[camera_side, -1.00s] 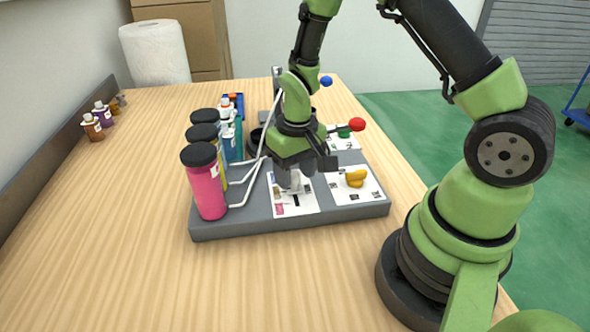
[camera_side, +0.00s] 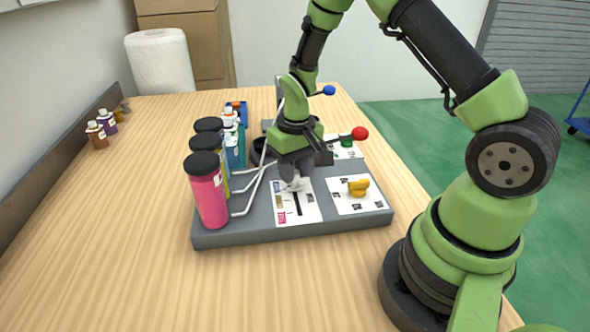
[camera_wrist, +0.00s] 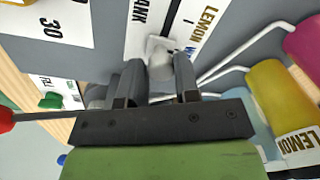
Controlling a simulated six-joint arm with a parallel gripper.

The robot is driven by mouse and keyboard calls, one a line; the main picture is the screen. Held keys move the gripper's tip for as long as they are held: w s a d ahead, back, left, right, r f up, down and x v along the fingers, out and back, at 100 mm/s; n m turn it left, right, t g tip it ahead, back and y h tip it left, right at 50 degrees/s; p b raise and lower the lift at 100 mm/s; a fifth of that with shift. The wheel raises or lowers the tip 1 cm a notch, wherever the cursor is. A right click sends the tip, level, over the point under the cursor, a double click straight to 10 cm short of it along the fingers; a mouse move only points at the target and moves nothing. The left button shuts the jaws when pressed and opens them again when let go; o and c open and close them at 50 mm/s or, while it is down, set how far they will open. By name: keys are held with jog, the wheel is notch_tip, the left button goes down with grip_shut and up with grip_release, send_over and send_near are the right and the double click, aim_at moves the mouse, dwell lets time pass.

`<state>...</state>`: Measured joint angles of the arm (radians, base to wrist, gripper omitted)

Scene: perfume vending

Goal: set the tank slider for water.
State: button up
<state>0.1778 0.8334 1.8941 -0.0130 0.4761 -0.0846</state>
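The tank slider panel (camera_side: 309,206) is a white card with a dark slot and several coloured labels on the grey base. Its pale slider knob (camera_side: 299,184) sits at the slot's far end. In the wrist view the knob (camera_wrist: 160,62) lies beside a label starting with W, partly hidden by "LEMON" lettering's neighbour edge and the fingers. My gripper (camera_side: 292,172) is just over the knob, pointing down. In the wrist view my gripper's fingers (camera_wrist: 158,72) are parted, one on each side of the knob. They look slightly clear of it, though contact is hard to judge.
Pink (camera_side: 209,190), yellow and blue bottles with white tubes stand left of the panel. A card with a yellow knob (camera_side: 358,187) is to the right. Levers with red (camera_side: 360,133) and blue (camera_side: 329,90) balls stick out behind. The front left table is clear.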

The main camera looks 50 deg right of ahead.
jog(key=o, duration=0.4)
jog(key=shift+d, duration=0.1)
jog(key=shift+c, duration=0.2)
notch_tip(320, 180, up, 10)
jog(key=shift+d, duration=0.2)
notch_tip(320, 180, up, 10)
jog(key=t, duration=0.3)
send_over(296, 170)
jog(key=s+a, duration=0.4)
jog(key=s, duration=0.1)
jog(key=s+a+r+t, duration=0.2)
jog(key=s, duration=0.3)
jog(key=s+a+r+t+y, duration=0.1)
jog(key=s+a+r+t, duration=0.1)
jog(key=s, duration=0.4)
jog(key=shift+s+r+y, duration=0.2)
jog(key=shift+r+y, duration=0.1)
jog(key=shift+r, duration=0.05)
